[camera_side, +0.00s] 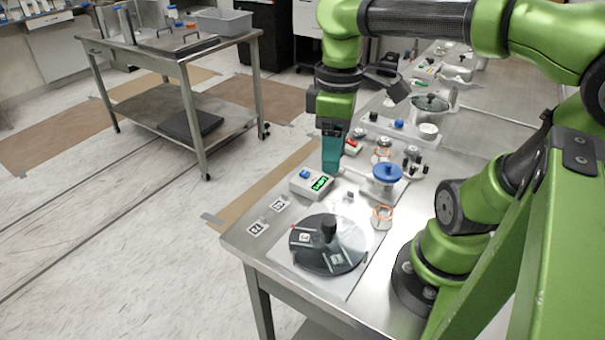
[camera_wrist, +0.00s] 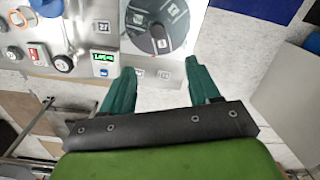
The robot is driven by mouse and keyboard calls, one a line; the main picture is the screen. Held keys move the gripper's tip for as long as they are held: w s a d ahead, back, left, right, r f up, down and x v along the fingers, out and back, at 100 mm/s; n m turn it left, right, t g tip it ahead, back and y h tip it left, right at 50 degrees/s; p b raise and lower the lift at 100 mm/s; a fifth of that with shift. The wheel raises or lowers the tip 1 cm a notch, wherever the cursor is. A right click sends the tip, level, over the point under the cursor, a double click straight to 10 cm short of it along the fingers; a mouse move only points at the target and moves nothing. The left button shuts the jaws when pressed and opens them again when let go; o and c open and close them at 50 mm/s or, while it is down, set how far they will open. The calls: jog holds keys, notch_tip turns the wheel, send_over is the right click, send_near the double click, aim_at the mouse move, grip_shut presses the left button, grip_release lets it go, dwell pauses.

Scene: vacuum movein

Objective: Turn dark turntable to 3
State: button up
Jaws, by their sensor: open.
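The dark turntable (camera_side: 310,258) is a round black disc with a black upright knob (camera_side: 329,228) near its middle. White number labels lie on it; one in the side view seems to read 3 (camera_side: 305,239). My gripper (camera_side: 331,171) has teal fingers and points down behind the turntable, near the display box. In the wrist view my gripper (camera_wrist: 160,75) is open and empty, its two fingers apart, with the knob clear of them.
A white box with a green display (camera_side: 318,184) stands close to my gripper. A blue-lidded jar (camera_side: 386,178) and a small orange-rimmed jar (camera_side: 382,216) stand right of it. Marker tags (camera_side: 257,229) lie near the table's left edge. A steel cart (camera_side: 190,60) stands apart.

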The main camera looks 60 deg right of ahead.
jog(key=w+a+r+n+t+y, duration=0.1)
jog(key=w+a+r+t+y, duration=0.15)
jog(key=w+a, duration=0.4)
jog(key=w+a+r+n+t+y, duration=0.1)
jog(key=w+a+r+t+y, duration=0.1)
jog(key=w+a+t+y, duration=0.45)
jog(key=w+d+r+m+t+h, duration=0.25)
jog(key=w+r, duration=0.35)
jog(key=w, duration=0.5)
jog(key=w+d+f+m+t+h, duration=0.1)
jog(key=w+d+m+t+h, duration=0.15)
jog(key=w+d+h, duration=0.4)
jog(key=n+g+h, duration=0.2)
jog(key=n+g, duration=0.1)
jog(key=g, duration=1.5)
send_near(329, 221)
jog(key=x, duration=0.8)
jog(key=shift+s+d+f, duration=0.1)
jog(key=shift+f, duration=0.25)
